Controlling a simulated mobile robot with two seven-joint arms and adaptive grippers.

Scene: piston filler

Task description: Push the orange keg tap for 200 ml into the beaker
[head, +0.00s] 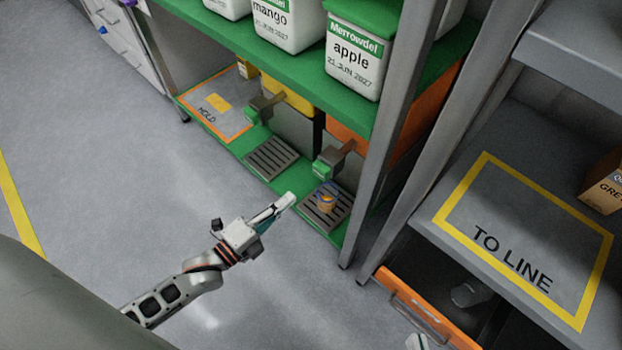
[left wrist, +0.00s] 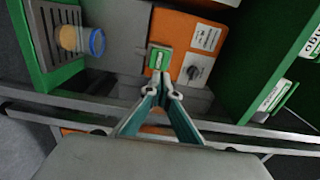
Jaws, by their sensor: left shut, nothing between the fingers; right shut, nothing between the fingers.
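The orange keg (head: 373,146) sits on the lower green shelf, partly behind the rack post. Its tap (head: 328,163) with a green push piece points out over a drip grate. The beaker (head: 328,199) stands on the grate below the tap and holds some orange liquid; its level cannot be read. My left gripper (head: 287,200) is shut and empty, in front of the shelf and left of the beaker. In the left wrist view its fingertips (left wrist: 164,88) point toward the green tap piece (left wrist: 158,58), apparently apart from it. My right gripper (head: 420,342) shows only partly at the bottom edge.
A yellow keg (head: 293,103) with its own tap (head: 264,108) and grate stands to the left. The HOLD mat (head: 213,107) lies beyond it. White tubs (head: 354,65) fill the upper shelf. The TO LINE bench (head: 480,205) is at the right.

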